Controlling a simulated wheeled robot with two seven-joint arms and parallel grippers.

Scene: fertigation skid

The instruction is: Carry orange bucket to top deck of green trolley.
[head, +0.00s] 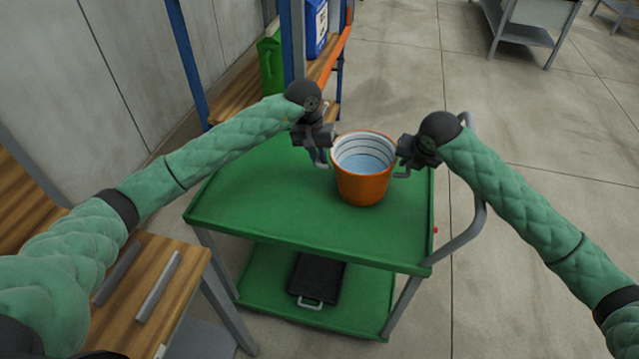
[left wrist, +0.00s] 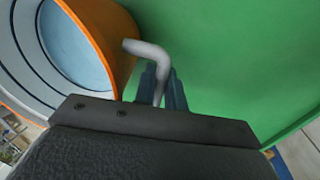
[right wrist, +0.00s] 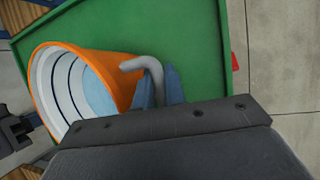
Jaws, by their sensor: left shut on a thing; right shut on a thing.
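The orange bucket (head: 362,188) is upright over the top deck of the green trolley (head: 265,205), with a pale blue inside and dark rings. Whether its base touches the deck I cannot tell. My left gripper (head: 322,160) is shut on the bucket's left grey handle, which shows in the left wrist view (left wrist: 150,58). My right gripper (head: 402,170) is shut on the right grey handle, seen in the right wrist view (right wrist: 147,70). The bucket wall also shows in the left wrist view (left wrist: 108,35) and the right wrist view (right wrist: 110,62).
A black case (head: 316,278) lies on the trolley's lower shelf. The trolley's grey push handle (head: 480,205) is at its right. A wooden bench (head: 150,290) with two metal bars stands front left. A rack with a green jug (head: 270,65) and blue container (head: 316,28) stands behind.

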